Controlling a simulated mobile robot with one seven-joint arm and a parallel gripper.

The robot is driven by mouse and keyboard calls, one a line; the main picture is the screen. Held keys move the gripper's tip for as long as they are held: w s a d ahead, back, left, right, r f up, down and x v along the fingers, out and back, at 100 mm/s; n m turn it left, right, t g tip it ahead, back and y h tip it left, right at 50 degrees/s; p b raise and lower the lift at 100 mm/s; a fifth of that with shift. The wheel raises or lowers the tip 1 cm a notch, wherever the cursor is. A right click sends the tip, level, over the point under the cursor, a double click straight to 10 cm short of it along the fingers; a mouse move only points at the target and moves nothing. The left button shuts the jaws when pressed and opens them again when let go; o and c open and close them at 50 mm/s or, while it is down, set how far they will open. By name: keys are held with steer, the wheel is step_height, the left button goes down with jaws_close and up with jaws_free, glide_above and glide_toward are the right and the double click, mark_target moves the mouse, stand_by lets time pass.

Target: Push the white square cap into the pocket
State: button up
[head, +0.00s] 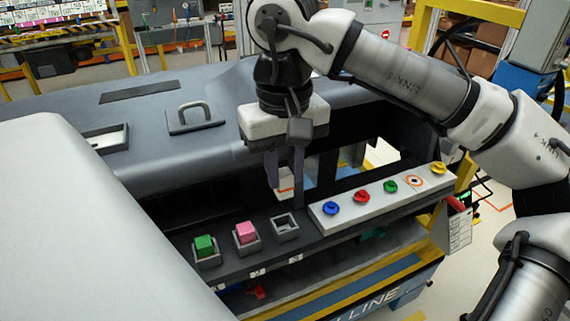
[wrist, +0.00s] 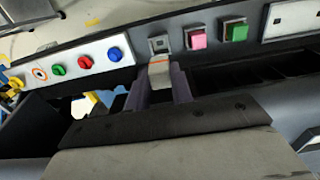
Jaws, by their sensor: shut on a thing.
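The white square cap (wrist: 159,75) shows in the wrist view as a pale block with an orange edge, between my gripper's two purple-grey fingers. My gripper (wrist: 158,90) is shut on it. The empty square grey pocket (head: 285,225) is the rightmost of the square sockets. It also shows in the wrist view (wrist: 159,43), just beyond the cap. The cap is apart from the pocket.
A pink cap (head: 246,232) and a green cap (head: 205,245) sit in neighbouring sockets. A white strip (head: 345,207) with several coloured round knobs lies right of the pocket. The grey dashboard (head: 160,110) with a raised handle (head: 195,117) stands behind.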

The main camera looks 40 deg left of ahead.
mark_target(285, 196)
steer(key=shift+f+b, duration=2.1)
steer(key=shift+f, duration=0.85)
steer(key=shift+f+b, duration=1)
steer(key=shift+f, duration=0.45)
steer(key=o, duration=1)
steer(key=shift+o, duration=0.2)
steer(key=shift+r, duration=0.1)
step_height(285, 196, up, 14)
steer(key=shift+d+f+p, duration=0.1)
steer(key=shift+f+p, duration=0.05)
steer(key=shift+p, duration=0.25)
steer(key=shift+s, duration=0.1)
